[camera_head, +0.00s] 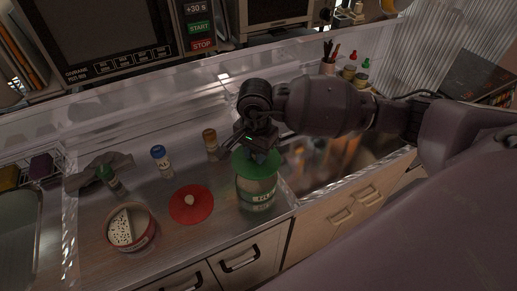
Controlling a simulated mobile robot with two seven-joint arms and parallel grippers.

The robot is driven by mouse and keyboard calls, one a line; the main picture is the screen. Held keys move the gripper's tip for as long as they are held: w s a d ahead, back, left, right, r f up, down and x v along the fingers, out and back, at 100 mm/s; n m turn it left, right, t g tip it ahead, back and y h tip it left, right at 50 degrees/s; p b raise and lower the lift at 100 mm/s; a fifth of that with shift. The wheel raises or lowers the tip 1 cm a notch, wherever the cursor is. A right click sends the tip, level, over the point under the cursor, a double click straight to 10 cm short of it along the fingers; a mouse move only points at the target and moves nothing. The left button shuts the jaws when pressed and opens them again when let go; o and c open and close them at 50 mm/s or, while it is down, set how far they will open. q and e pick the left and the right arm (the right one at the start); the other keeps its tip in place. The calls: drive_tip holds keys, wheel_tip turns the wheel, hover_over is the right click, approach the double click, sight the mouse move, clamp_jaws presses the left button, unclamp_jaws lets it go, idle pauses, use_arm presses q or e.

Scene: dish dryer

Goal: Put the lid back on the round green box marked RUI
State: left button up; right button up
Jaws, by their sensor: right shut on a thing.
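The round box (257,197) with a green label band stands upright on the counter near the front edge. Its lettering is too small to read surely. The green lid (243,173) is a flat disc over the box's mouth and looks wider than the box. I cannot tell whether it rests on the rim or hangs just above it. My right gripper (258,155) reaches down from above and is shut on the lid at its middle; the knob is mostly hidden by the fingers. My left gripper is not in view.
A red lid (190,204) with a pale knob lies left of the box. An open round tub (131,229) stands farther left. Several small bottles, including a blue-capped one (161,161) and a brown-capped one (211,143), stand behind. A sink basin (345,165) lies to the right.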

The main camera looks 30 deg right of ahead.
drive_tip(key=shift+w, duration=0.1)
drive_tip(key=shift+f, duration=0.35)
drive_tip(key=shift+f+b, duration=0.45)
drive_tip(key=shift+f, duration=0.1)
drive_tip(key=shift+f+b, duration=1.05)
drive_tip(key=shift+f, duration=1.25)
drive_tip(key=shift+b, duration=0.35)
